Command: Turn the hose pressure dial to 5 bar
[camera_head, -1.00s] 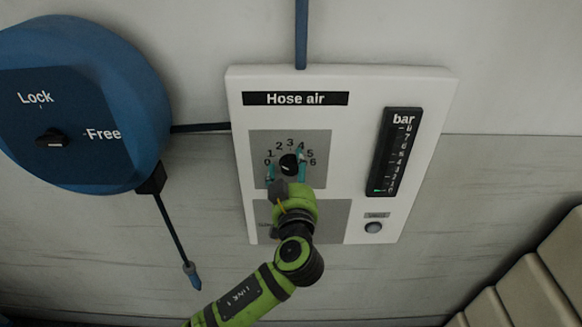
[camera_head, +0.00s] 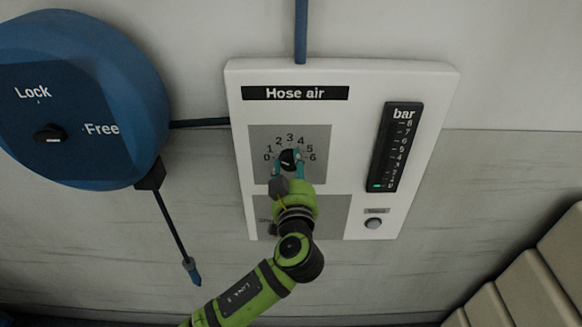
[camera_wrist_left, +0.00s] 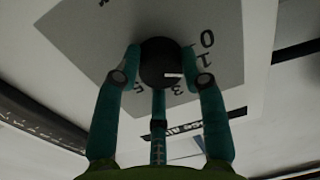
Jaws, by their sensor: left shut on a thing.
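The black hose pressure dial (camera_head: 289,157) sits on a grey square with a 0 to 6 scale, on the white "Hose air" panel (camera_head: 414,84). My left gripper (camera_head: 287,168) comes from below, its teal fingers shut on the dial. In the left wrist view the fingertips (camera_wrist_left: 162,60) press on both sides of the dial (camera_wrist_left: 155,60). A small white mark on the dial faces roughly the 2 to 3 side there; its exact reading is unclear. A middle finger hides part of the scale. The bar gauge (camera_head: 397,147) shows a green light near its bottom. My right gripper is not in view.
A blue hose reel (camera_head: 140,90) with a Lock/Free knob (camera_head: 50,134) is at left, its hose end hanging below. A round button (camera_head: 373,223) is at the panel's lower right. Beige padded rolls (camera_head: 535,285) fill the lower right corner.

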